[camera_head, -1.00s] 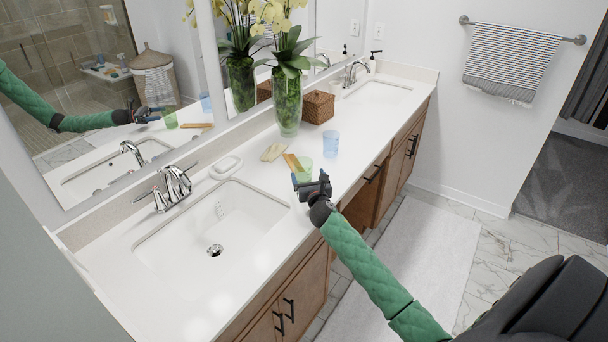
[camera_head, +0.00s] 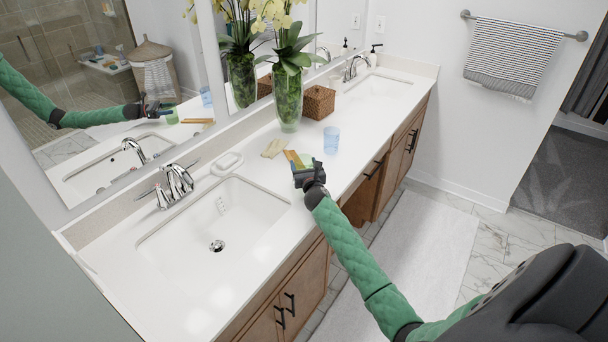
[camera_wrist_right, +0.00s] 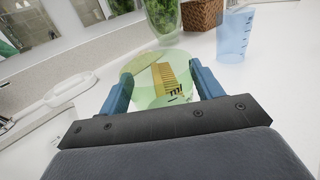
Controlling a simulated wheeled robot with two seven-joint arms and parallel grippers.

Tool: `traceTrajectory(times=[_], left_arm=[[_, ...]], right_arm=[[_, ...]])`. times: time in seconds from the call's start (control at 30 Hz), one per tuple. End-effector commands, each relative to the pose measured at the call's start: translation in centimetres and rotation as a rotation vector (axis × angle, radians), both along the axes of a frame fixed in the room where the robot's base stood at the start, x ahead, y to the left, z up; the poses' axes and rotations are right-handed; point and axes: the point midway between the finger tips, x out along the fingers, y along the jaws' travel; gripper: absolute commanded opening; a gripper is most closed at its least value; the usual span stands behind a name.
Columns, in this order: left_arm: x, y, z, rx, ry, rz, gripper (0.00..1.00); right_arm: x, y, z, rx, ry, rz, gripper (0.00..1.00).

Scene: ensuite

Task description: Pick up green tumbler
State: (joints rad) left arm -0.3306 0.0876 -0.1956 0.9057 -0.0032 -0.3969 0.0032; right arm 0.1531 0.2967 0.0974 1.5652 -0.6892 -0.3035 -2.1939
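The green tumbler (camera_wrist_right: 145,88) is translucent and stands on the white counter. In the wrist view it sits between the two blue fingers of my right gripper (camera_wrist_right: 161,78), which are spread to either side of it. A gap or contact at its sides is hard to judge. In the head view the right gripper (camera_head: 304,174) hides most of the tumbler, and only a green sliver (camera_head: 307,160) shows. My left gripper is not in view.
A blue tumbler (camera_head: 332,140) stands just beyond, to the right. A yellowish comb (camera_head: 292,160) and a pale cloth-like item (camera_head: 273,148) lie close by. A flower vase (camera_head: 289,100) and wicker box (camera_head: 318,102) stand behind. A sink (camera_head: 215,225) is at left.

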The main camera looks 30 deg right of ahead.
Motion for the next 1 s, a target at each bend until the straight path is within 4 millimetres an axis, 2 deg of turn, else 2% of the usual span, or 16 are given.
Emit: traceTrajectory(times=[0.03, 0.13, 0.17, 0.63, 0.87, 1.0], left_arm=[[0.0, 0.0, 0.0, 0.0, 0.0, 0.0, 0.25], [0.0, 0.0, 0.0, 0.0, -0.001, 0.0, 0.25], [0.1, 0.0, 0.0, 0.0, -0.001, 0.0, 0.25], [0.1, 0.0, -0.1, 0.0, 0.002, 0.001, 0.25], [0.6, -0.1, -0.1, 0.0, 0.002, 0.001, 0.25], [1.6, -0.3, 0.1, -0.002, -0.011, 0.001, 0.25]], right_arm=[[0.0, 0.0, 0.0, 0.0, 0.0, 0.0, 0.55], [0.0, 0.0, 0.0, 0.0, 0.0, 0.0, 0.35], [0.0, 0.0, 0.0, 0.0, 0.0, 0.0, 0.32], [0.0, -0.1, 0.2, -0.001, 0.0, -0.001, 0.32], [0.0, 0.0, 1.2, -0.003, -0.001, 0.001, 0.32], [0.0, -0.1, 2.0, -0.004, -0.001, 0.001, 0.32]])
